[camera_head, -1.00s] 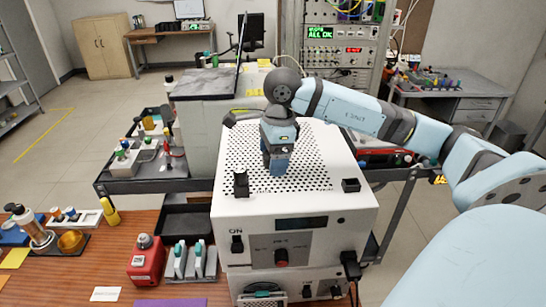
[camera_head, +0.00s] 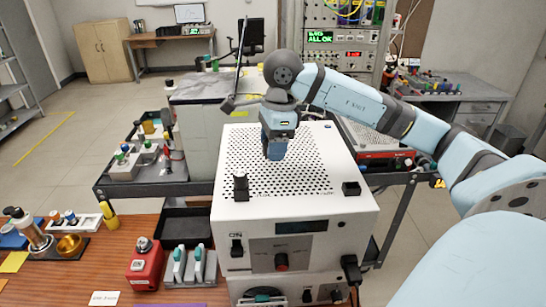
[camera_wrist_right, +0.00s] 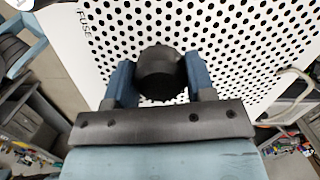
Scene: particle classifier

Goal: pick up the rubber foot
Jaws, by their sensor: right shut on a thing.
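My right gripper (camera_head: 274,156) is above the perforated top of the white instrument box (camera_head: 230,208). In the right wrist view it is shut on a black round piece, the rubber foot (camera_wrist_right: 160,72), held between its two blue fingers. In the head view the gripper hides that piece. The piece appears above the perforated top, but the exact gap is hard to judge. My left gripper is not in view.
A red device (camera_head: 145,265) and a black tray (camera_head: 186,224) are on the wooden table at left.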

